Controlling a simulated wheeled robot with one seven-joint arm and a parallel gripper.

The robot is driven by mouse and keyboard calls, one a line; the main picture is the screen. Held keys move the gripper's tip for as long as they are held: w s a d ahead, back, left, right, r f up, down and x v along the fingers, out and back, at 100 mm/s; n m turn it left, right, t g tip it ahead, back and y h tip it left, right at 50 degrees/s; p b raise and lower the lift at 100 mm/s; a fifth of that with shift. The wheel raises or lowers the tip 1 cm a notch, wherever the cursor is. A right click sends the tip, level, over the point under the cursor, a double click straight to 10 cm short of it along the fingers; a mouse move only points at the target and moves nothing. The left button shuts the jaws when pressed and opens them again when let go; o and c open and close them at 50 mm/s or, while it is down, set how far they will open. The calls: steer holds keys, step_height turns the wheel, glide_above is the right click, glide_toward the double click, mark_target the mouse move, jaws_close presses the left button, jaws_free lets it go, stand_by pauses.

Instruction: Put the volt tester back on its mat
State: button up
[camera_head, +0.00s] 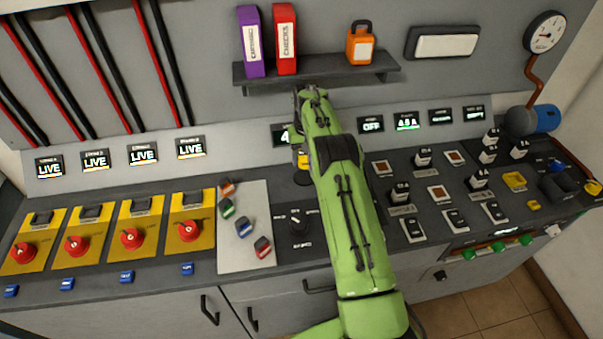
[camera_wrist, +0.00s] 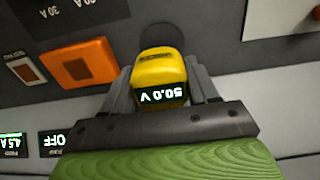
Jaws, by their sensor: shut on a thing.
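The volt tester is a yellow block with a dark display reading 50.0 V (camera_wrist: 159,68). In the wrist view it sits between the two grey fingers of my gripper (camera_wrist: 160,80), which is shut on it. In the head view, a small yellow part of the tester (camera_head: 302,160) shows at the left edge of my green arm, which hides most of my gripper. A dark round patch, likely the mat (camera_wrist: 160,36), lies just behind the tester in the wrist view. Whether the tester touches it or hangs above it, I cannot tell.
Left are yellow switch plates with red knobs (camera_head: 131,238) and a pale board (camera_head: 262,195) with coloured blocks. A rotary knob (camera_head: 297,222) stands near the tester. A shelf (camera_head: 340,76) with binders and an orange padlock is above. Switches crowd the right.

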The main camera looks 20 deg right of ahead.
mark_target(305, 167)
step_height(305, 167, down, 5)
steer(key=shift+a+r, duration=0.1)
steer(key=shift+a, duration=0.05)
